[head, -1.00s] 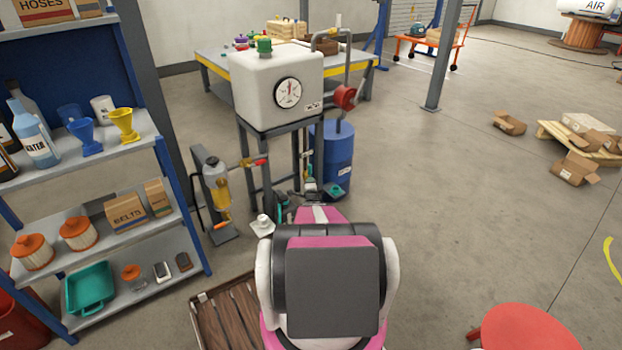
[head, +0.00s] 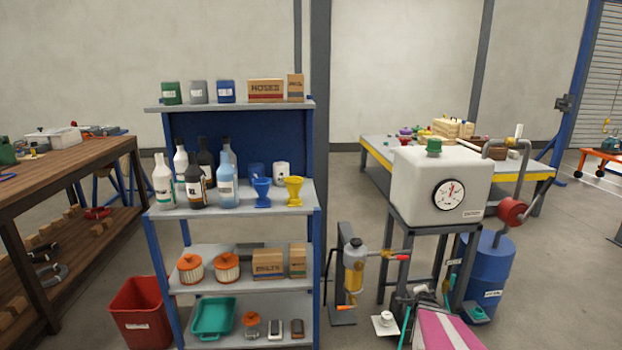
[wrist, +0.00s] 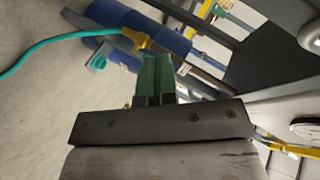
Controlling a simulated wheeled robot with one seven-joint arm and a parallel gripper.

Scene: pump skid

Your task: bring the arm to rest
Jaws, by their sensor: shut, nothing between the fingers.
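My gripper shows in the wrist view (wrist: 154,80) as two green fingers side by side on a dark mount. The fingers are closed together and hold nothing. In the head view, my pink and white arm reaches in at the bottom right, in front of the white tank (head: 440,180) on its dark stand. My gripper is hard to make out there.
A blue-framed shelf (head: 225,258) with bottles, funnels and boxes stands left of the tank. A red bin (head: 142,312) and a wooden bench (head: 75,175) are further left. A yellow-edged table (head: 545,172) stands behind the tank. Open floor (head: 570,280) shows at the right.

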